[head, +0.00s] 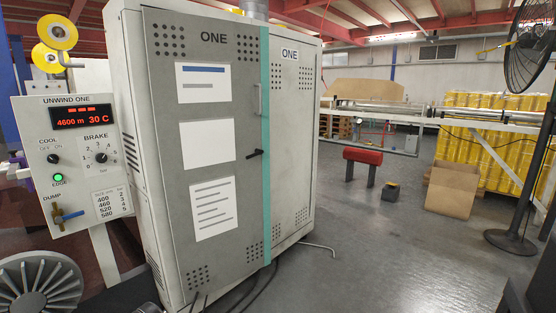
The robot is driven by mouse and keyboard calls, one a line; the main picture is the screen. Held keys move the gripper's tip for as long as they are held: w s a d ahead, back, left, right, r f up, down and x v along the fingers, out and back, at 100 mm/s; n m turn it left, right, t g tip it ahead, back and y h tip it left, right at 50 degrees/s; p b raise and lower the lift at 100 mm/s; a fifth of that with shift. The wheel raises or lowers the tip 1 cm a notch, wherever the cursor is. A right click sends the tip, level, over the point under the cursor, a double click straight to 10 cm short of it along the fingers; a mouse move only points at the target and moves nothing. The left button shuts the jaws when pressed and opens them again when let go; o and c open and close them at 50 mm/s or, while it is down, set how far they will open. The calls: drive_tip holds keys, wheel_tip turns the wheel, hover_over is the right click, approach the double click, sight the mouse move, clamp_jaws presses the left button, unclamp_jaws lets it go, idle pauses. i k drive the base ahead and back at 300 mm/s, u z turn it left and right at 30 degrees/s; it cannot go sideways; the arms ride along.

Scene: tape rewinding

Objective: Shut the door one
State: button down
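A tall light cabinet (130,110) stands at centre left. Its grey door (215,160) is marked ONE, with three paper sheets, vent holes and a small black handle (255,153) near its right edge. A teal strip (265,130) runs down that edge. To its right is a paler panel (291,140), also marked ONE, with vent holes. No wide gap shows at the door's edge; I cannot tell whether it is fully shut or slightly ajar. My gripper is not in view.
A control panel (70,165) marked UNWIND ONE stands left of the cabinet, above a grey ribbed reel (38,287). Cables (262,287) lie by the cabinet's foot.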

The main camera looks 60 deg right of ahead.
sight(210, 78)
drive_tip(key=k, duration=0.95)
drive_tip(key=z, duration=1.1)
drive_tip(key=i, duration=1.35)
drive_tip(key=u, duration=0.35)
